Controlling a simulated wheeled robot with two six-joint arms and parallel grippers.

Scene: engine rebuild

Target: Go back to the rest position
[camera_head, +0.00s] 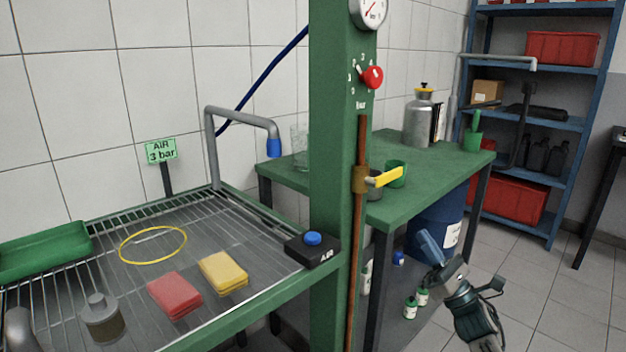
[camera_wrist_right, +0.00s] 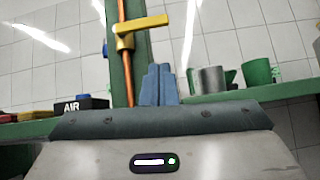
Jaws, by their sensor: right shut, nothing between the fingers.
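My right gripper (camera_head: 430,246) is in the lower right of the head view, out in front of the blue drum and to the right of the green post. Its blue fingers are together with nothing between them. In the right wrist view the closed fingers (camera_wrist_right: 160,84) point up, in front of the green bench edge. The yellow valve lever (camera_head: 384,178) on the copper pipe (camera_head: 358,240) is apart from the fingers. The lever also shows above them in the wrist view (camera_wrist_right: 143,23). My left gripper is not seen.
Small bottles (camera_head: 411,308) stand low near my right arm. Floor is clear at right.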

